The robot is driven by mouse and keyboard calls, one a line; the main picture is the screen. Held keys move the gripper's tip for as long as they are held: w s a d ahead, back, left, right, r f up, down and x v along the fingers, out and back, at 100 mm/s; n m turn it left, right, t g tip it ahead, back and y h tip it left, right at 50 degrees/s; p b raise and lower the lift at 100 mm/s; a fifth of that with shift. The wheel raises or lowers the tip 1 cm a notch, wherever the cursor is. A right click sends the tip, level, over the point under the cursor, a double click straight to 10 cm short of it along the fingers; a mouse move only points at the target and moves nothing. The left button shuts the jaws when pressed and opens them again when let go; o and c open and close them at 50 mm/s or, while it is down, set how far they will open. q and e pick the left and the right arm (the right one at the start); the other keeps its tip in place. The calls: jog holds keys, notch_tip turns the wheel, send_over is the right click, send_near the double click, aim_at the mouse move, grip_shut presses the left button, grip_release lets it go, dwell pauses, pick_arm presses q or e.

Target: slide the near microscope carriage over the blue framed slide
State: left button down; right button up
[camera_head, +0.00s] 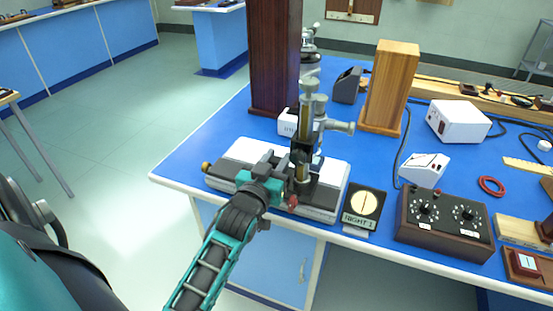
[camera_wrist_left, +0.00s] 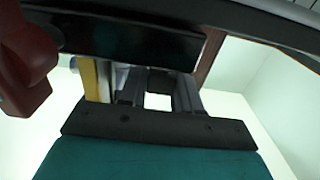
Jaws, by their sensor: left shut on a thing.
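The near microscope (camera_head: 306,135) stands upright on a white and dark stage base (camera_head: 325,200) at the front edge of the blue bench. My left gripper (camera_head: 272,171) reaches in from the front left and is shut on part of the microscope carriage, low and left of the column. In the left wrist view the finger pair (camera_wrist_left: 158,88) meets a dark bar (camera_wrist_left: 130,45); the exact contact is hard to see. A red knob (camera_head: 292,201) is right of the gripper. I cannot make out the blue framed slide. My right gripper is not in view.
A card marked RIGHT 1 (camera_head: 362,206) and a dial box (camera_head: 444,226) stand to the right. A dark wooden pillar (camera_head: 274,55) and a light wooden block (camera_head: 390,88) rise behind. A second microscope (camera_head: 309,42) is farther back. Open floor lies to the left.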

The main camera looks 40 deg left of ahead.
pick_arm(q)
jog(key=shift+r, duration=0.2)
jog(key=c, duration=0.9)
grip_release()
jog(key=shift+w+f, duration=0.1)
jog(key=shift+f, duration=0.1)
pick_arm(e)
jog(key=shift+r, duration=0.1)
